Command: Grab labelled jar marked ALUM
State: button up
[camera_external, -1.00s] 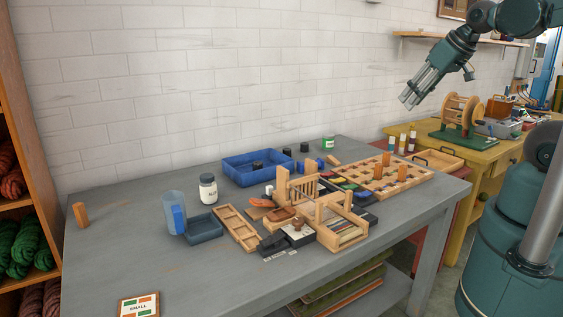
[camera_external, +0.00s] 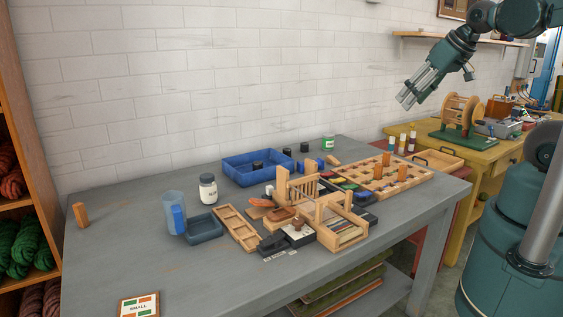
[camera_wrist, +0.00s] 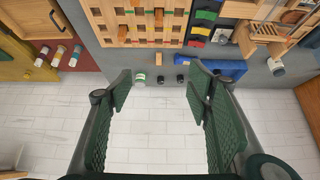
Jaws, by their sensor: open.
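A white jar with a dark lid (camera_external: 208,189) stands upright on the grey table, left of the blue tray. Its front carries small dark lettering that looks like ALUM. What appears to be the same jar shows at the right of the wrist view (camera_wrist: 276,67). My gripper (camera_external: 408,98) is open and empty, high above the table's right end and far from the jar. In the wrist view its two green-padded fingers (camera_wrist: 160,88) are spread apart with nothing between them.
A clear blue-handled jug (camera_external: 174,212) and small blue-grey tray (camera_external: 204,228) stand close to the jar. The blue tray (camera_external: 236,177) is to its right. A wooden frame (camera_external: 340,222) and peg rack (camera_external: 402,180) crowd the table's right half. The left table surface is mostly bare.

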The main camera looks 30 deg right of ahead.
jog(key=shift+w, duration=0.1)
dwell(0.3)
jog(key=w+a+r+m+g+y, duration=0.1)
jog(key=w+a+r+m, duration=0.1)
jog(key=w+a, duration=0.4)
jog(key=w+a+r+m+g, duration=0.1)
jog(key=w+a+r+m, duration=0.15)
jog(key=w+a, duration=0.4)
jog(key=w+a+f+m+g, duration=0.1)
jog(key=w+a+f+m, duration=0.1)
jog(key=w+a, duration=0.45)
jog(key=w+a+f+m+g, duration=0.1)
jog(key=w+a+f+m, duration=0.15)
jog(key=w+a, duration=0.45)
jog(key=m+g, duration=0.3)
jog(key=m, duration=0.3)
send_near(208, 175)
jog(key=d+f, duration=0.1)
jog(key=d, duration=0.5)
jog(key=shift+m+h, duration=0.5)
jog(key=shift+m, duration=0.4)
jog(key=a+f, duration=0.6)
jog(key=f, duration=0.1)
jog(key=shift+w+a+p, duration=0.1)
jog(key=shift+w+p, duration=0.15)
jog(key=shift+p, duration=0.15)
jog(key=shift+s+a+f, duration=0.1)
jog(key=shift+a+f, duration=0.3)
